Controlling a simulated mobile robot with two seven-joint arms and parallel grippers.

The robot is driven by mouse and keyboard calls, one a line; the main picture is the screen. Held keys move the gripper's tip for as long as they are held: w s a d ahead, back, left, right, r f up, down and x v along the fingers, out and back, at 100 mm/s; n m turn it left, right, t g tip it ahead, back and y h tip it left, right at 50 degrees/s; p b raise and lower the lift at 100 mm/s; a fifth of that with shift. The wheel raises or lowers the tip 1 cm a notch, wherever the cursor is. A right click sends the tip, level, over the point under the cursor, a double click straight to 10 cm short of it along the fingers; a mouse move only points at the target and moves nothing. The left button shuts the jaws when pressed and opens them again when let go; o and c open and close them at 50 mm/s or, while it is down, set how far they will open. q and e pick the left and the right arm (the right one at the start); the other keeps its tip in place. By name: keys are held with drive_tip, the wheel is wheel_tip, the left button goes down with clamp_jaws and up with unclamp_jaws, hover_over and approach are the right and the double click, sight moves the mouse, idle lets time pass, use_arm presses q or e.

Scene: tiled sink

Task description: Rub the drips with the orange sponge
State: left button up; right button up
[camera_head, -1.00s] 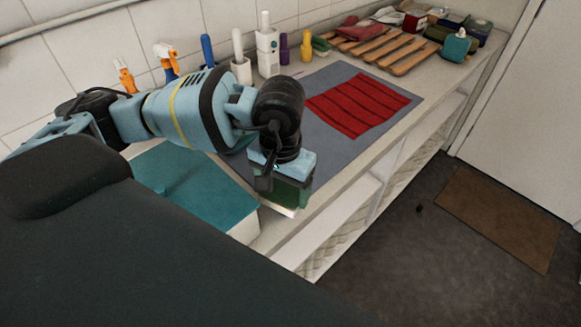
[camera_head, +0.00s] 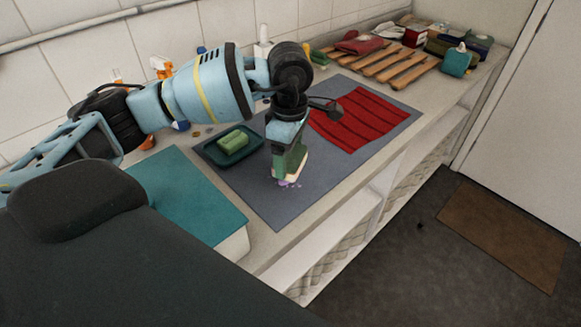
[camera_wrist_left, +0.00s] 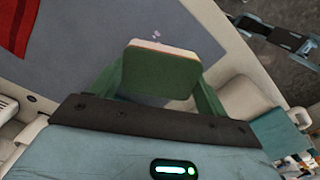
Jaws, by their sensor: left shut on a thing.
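My left gripper (camera_head: 289,163) is shut on a block-shaped sponge (camera_head: 287,182), held low over the grey mat (camera_head: 262,195). In the left wrist view the sponge (camera_wrist_left: 160,74) shows a dark green face and a thin pale peach edge between the green fingers. Small purple drips (camera_head: 296,184) lie on the mat right at the sponge's lower end. They also show in the left wrist view (camera_wrist_left: 156,36), just beyond the sponge's edge. I cannot tell whether the sponge touches the mat.
A dark green tray (camera_head: 212,150) with a light green sponge (camera_head: 233,142) sits left of my gripper. A striped red cloth (camera_head: 362,118) lies to the right. A teal-topped box (camera_head: 185,195) is at front left. A wooden rack (camera_head: 395,60) and bottles stand farther back.

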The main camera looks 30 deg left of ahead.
use_arm(q)
drive_tip(key=n, duration=0.1)
drive_tip(key=w+n, duration=0.1)
drive_tip(key=a+n, duration=0.1)
drive_tip(key=shift+w+r+n, duration=0.25)
drive_tip(key=shift+w+n, duration=0.15)
drive_tip(key=n, duration=0.1)
drive_tip(key=w+n, duration=0.1)
drive_tip(key=n, duration=0.1)
drive_tip(key=shift+w+a+r, duration=0.25)
drive_tip(key=shift+r, duration=0.05)
drive_tip(key=shift+f, duration=0.15)
